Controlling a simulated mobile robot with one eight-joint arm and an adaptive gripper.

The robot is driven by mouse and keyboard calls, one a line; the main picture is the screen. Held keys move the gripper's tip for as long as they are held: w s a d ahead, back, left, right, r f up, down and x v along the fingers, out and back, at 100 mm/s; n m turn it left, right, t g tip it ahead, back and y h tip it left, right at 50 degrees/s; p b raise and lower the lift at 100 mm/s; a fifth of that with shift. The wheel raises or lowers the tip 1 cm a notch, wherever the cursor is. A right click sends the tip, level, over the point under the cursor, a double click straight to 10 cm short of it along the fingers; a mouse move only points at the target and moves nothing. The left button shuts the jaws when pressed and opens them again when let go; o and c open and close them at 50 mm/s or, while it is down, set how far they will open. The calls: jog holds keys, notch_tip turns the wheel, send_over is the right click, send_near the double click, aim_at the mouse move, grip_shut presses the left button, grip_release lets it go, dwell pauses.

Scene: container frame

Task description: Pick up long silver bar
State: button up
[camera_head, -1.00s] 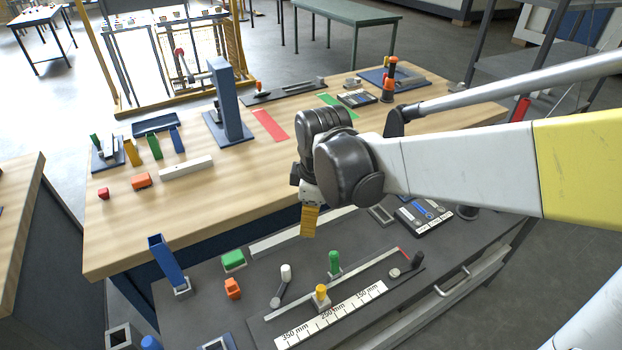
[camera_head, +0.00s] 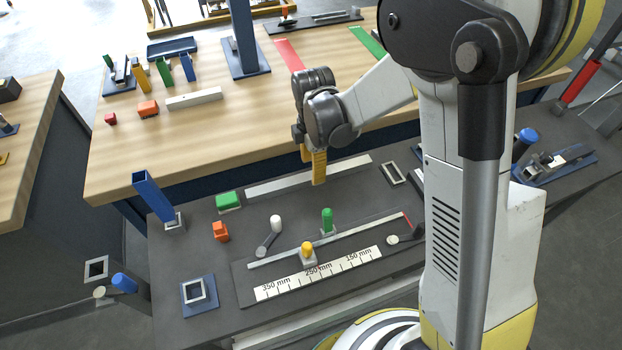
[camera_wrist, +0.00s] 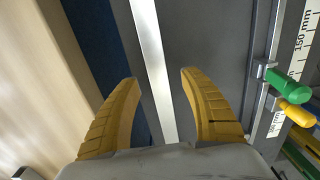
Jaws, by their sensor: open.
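The long silver bar (camera_head: 270,187) lies flat on the dark grey bench top, near the edge beside the wooden table. My gripper (camera_head: 313,172) hangs over the bar, fingers pointing down, and its yellow fingers hide a part of the bar in the head view. In the wrist view the bar (camera_wrist: 152,50) runs lengthwise between the two open, empty fingers (camera_wrist: 160,78). The bar appears a little below the fingertips; the exact gap cannot be told.
A scale fixture (camera_head: 318,275) with green and yellow knobs stands in front of the bar. A green block (camera_head: 228,201) and an orange block (camera_head: 220,231) sit left of it. A shorter pale bar (camera_head: 194,98) lies on the wooden table (camera_head: 110,165). A square frame (camera_head: 393,173) lies to the right.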

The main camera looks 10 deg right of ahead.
aim_at(311, 175)
jog(key=f+b, duration=0.1)
jog(key=f, duration=0.3)
jog(key=shift+w+a+f+b, duration=0.2)
jog(key=shift+f+b, duration=0.1)
jog(key=shift+b, duration=0.1)
jog(key=shift+s, duration=0.1)
jog(key=shift+r, duration=0.1)
grip_shut()
jog(key=shift+r, duration=0.1)
